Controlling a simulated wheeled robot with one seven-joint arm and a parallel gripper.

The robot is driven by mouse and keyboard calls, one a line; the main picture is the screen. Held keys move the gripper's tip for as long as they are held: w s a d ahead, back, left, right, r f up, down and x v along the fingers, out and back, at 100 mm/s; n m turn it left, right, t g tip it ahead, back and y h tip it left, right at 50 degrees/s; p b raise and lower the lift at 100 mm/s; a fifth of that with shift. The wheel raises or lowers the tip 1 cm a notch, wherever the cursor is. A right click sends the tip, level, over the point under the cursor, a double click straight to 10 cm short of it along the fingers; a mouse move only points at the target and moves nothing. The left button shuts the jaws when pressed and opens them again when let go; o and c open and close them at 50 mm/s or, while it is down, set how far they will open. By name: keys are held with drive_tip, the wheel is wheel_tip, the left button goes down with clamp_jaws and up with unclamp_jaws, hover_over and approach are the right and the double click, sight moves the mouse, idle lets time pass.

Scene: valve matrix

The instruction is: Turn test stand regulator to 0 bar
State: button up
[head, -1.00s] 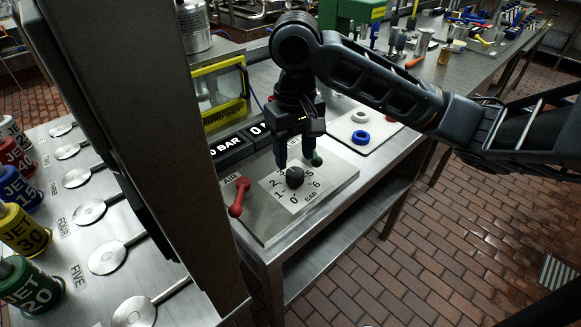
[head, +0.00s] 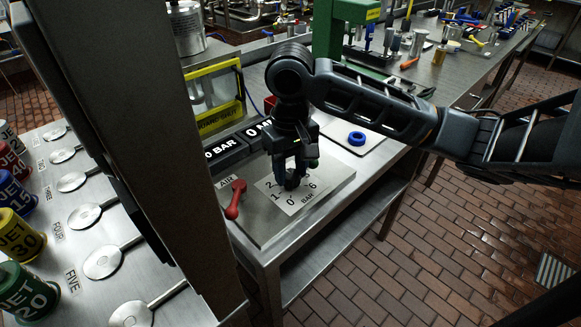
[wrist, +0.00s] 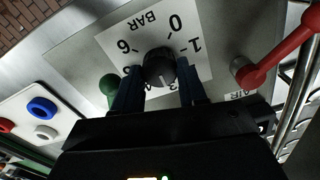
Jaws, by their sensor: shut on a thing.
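The regulator is a round black knob (head: 292,183) on a white dial plate (head: 300,204) marked with numbers up to 6 and BAR. It shows larger in the wrist view (wrist: 159,66). My gripper (head: 291,178) points down over it with its blue-tipped fingers on either side, shut on the knob. In the wrist view the fingers (wrist: 160,85) stand left and right of the knob. A faint pale mark on the knob points toward the gripper side, away from the 0; its exact reading is unclear. The fingers hide part of the dial numbers.
A red lever (head: 235,198) marked AIR stands left of the dial. A green knob (wrist: 109,86) is close beside the fingers. Black displays (head: 226,150) and a yellow-framed guard (head: 217,100) stand behind. A blue ring (head: 357,138) lies on a pale board.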

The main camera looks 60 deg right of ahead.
drive_tip(key=shift+c, duration=0.8)
drive_tip(key=shift+n, duration=0.3)
